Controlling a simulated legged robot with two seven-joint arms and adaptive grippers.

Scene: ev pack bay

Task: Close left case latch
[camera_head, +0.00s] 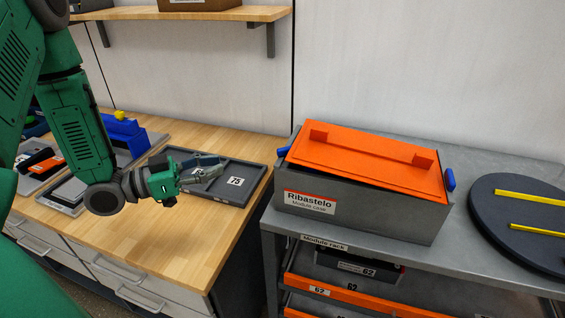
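The grey module case (375,215), labelled Ribastelo, stands on the grey metal bench with an orange lid (365,158) on top. The left case latch (284,152) is a blue tab sticking out at the case's left end, partly hidden by the case. The right latch (450,180) is a blue tab at the right end, standing upright and away from the case wall. My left gripper (212,169) is over the wooden bench, left of the case and well apart from the left latch. It looks empty, but its finger gap is unclear. My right gripper is out of view.
A dark tray (245,176) marked 75 lies below my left gripper. Blue and orange items sit in trays farther left. A dark round disc (520,240) with yellow bars is right of the case. A rack with orange rails (350,292) is below. A shelf (190,14) hangs above.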

